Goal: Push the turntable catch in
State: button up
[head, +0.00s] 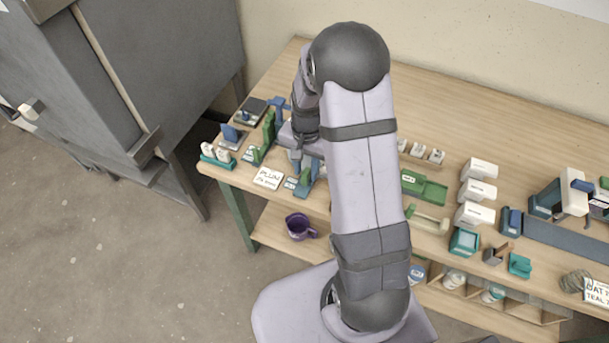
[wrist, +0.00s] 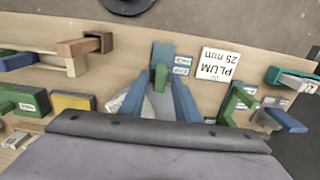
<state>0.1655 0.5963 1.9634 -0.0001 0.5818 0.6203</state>
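My gripper (wrist: 160,84) reaches down over the left part of the bench. In the wrist view its two blue fingers stand apart. A green upright block (wrist: 160,77) lies between the fingertips, with narrow gaps seeming to show on both sides. It belongs to a blue fixture (wrist: 163,50) with small labels, beside a PLUM 25 mm card (wrist: 218,65). In the head view the fixture is partly hidden under my arm. The labels are too small to read, so I cannot tell whether this green block is the turntable catch. Contact is not clear.
Green and blue fixtures stand close by; one upright green piece (wrist: 238,100) is right of the card in the wrist view. A brown square tube (wrist: 85,44) is on the left. In the head view, white boxes (head: 476,191) stand right and a purple mug (head: 299,226) sits below.

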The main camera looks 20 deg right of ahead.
aim_at(306, 171)
jog(key=shift+r, duration=0.1)
notch_tip(306, 171, up, 7)
jog(key=p, duration=0.6)
dwell(0.4)
